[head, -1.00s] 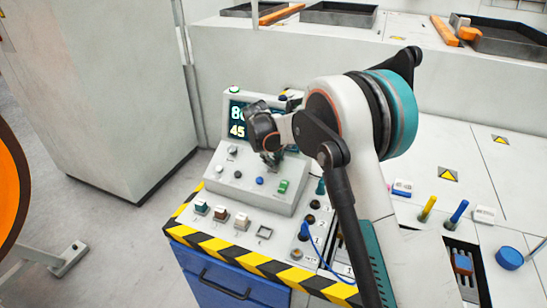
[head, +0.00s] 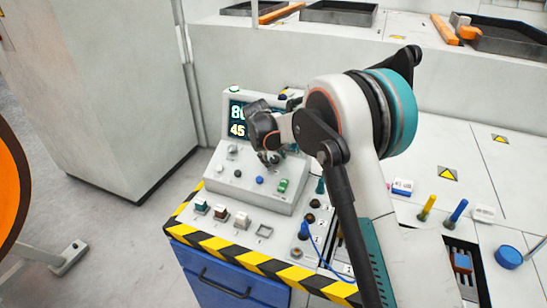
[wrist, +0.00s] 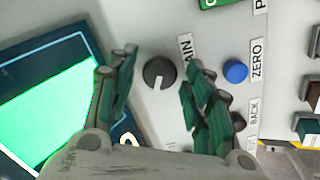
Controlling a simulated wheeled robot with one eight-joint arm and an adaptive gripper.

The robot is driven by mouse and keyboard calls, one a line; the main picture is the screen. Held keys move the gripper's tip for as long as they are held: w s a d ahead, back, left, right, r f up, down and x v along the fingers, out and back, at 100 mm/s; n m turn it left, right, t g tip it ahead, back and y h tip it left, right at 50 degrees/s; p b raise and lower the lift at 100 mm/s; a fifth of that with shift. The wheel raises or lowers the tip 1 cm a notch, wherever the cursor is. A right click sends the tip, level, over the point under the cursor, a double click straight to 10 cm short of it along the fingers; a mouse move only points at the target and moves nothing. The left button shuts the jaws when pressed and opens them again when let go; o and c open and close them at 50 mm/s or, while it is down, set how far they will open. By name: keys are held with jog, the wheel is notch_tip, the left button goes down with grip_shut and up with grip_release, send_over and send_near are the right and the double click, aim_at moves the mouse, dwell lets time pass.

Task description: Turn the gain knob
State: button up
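The gain knob (wrist: 159,72) is a round dark knob with a light pointer mark, on the light grey panel in the wrist view. Its label beside it is partly covered and reads "AIN". My gripper (wrist: 163,62) is open, with one green-padded finger on each side of the knob. Gaps show between the knob and both fingers. In the head view my gripper (head: 268,158) is over the upper part of the sloped console (head: 240,185), and it hides the knob there.
A blue button (wrist: 235,71) marked ZERO sits beyond the right finger. A dark control (wrist: 237,120) marked BACK is partly behind that finger. A lit screen (wrist: 50,105) lies to the left. In the head view, switches (head: 221,213) line the striped front edge.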

jog(key=shift+r, duration=0.1)
jog(key=v, duration=1.1)
jog(key=shift+s+r, duration=0.2)
jog(key=shift+r, duration=0.15)
jog(key=shift+a, duration=0.1)
